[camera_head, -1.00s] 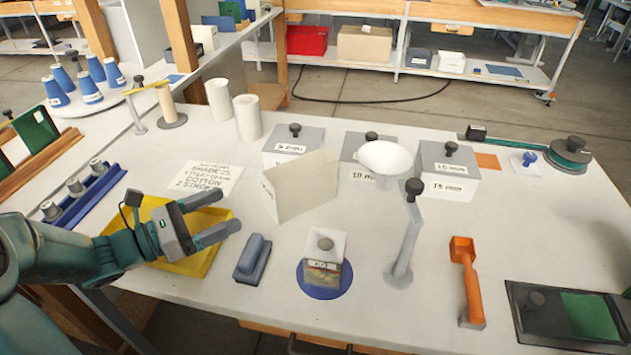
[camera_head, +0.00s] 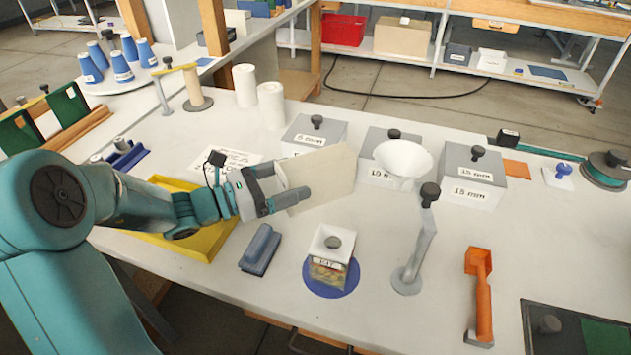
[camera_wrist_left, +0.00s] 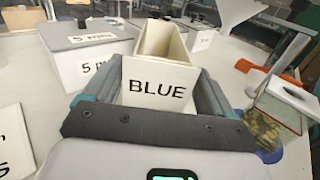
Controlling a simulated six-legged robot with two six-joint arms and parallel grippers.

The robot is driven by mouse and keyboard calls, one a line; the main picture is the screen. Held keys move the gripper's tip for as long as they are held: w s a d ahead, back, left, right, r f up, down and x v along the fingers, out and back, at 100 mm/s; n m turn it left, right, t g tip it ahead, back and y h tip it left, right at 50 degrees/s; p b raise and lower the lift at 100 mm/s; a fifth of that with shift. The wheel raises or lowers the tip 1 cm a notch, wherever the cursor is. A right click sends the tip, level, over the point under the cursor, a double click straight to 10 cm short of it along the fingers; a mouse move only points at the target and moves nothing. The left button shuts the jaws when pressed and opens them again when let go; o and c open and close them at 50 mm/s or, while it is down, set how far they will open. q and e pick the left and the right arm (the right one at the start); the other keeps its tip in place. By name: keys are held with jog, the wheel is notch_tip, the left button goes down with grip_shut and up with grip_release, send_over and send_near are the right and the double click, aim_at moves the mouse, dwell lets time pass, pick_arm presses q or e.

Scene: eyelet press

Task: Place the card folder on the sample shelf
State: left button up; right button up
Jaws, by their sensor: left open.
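The cream card folder (camera_head: 328,176) stands on the table in front of the grey boxes. In the left wrist view, its end panel (camera_wrist_left: 157,88) reads "BLUE", and its open top shows behind. My left gripper (camera_head: 284,187) is at the folder's left end. Its open fingers (camera_wrist_left: 160,95) lie on either side of the labelled end. I cannot tell whether they touch it. My right gripper is in neither view. Shelving (camera_head: 380,56) shows at the back, but I cannot tell which part is the sample shelf.
A yellow tray (camera_head: 217,238) lies under my left arm.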

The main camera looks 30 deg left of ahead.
aim_at(302, 175)
pick_arm(q)
jog(key=x, duration=0.3)
jog(key=shift+w+f, duration=0.15)
jog(key=shift+w, duration=0.15)
jog(key=c, duration=0.9)
